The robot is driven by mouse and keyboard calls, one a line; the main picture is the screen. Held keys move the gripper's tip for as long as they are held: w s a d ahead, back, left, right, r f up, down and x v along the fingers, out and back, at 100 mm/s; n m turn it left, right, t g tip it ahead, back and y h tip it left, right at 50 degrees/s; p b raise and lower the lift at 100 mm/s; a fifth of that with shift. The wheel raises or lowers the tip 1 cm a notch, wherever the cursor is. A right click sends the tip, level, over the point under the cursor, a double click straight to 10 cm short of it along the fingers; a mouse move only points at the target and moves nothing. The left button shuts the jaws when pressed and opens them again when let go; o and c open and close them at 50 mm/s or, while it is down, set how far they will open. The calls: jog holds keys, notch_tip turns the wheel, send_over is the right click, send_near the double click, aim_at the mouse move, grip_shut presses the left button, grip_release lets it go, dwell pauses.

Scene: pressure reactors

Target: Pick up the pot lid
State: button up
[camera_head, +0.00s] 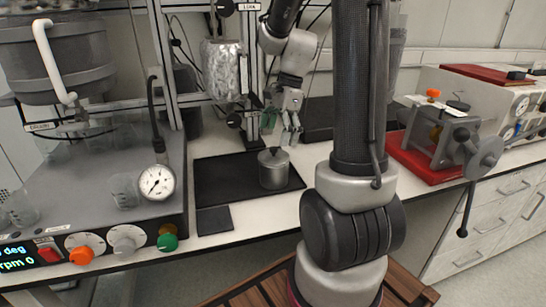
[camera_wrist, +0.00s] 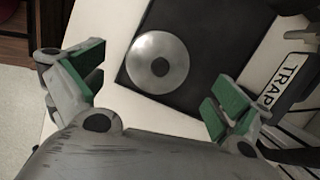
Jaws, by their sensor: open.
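The pot lid (camera_head: 273,154) is a round grey metal cover with a small knob, seated on a short metal pot (camera_head: 273,175) on a black mat (camera_head: 223,180). In the wrist view the lid (camera_wrist: 174,48) shows from above as a shiny disc with a dark central knob (camera_wrist: 160,67). My gripper (camera_head: 283,127) is above the pot in the head view, apart from the lid. In the wrist view my gripper (camera_wrist: 155,82) is wide open with nothing between its green-padded fingers, and the lid shows between and beyond them.
A hotplate unit with a gauge (camera_head: 156,183) and glass beakers (camera_head: 124,190) stands at left. A foil-wrapped vessel (camera_head: 221,70) hangs on a metal frame behind my gripper. A clamp device (camera_head: 440,135) on a red mat is at right. A small dark pad (camera_head: 214,220) lies in front.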

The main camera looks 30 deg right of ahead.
aim_at(273, 148)
jog(key=x, duration=0.4)
jog(key=shift+f, duration=0.35)
jog(key=c, duration=1.4)
jog(key=shift+c, duration=0.4)
jog(key=shift+r, duration=0.3)
jog(key=shift+c, duration=1.3)
notch_tip(273, 148, up, 8)
jog(key=shift+w+f, duration=0.1)
grip_shut()
jog(key=shift+f, duration=3.45)
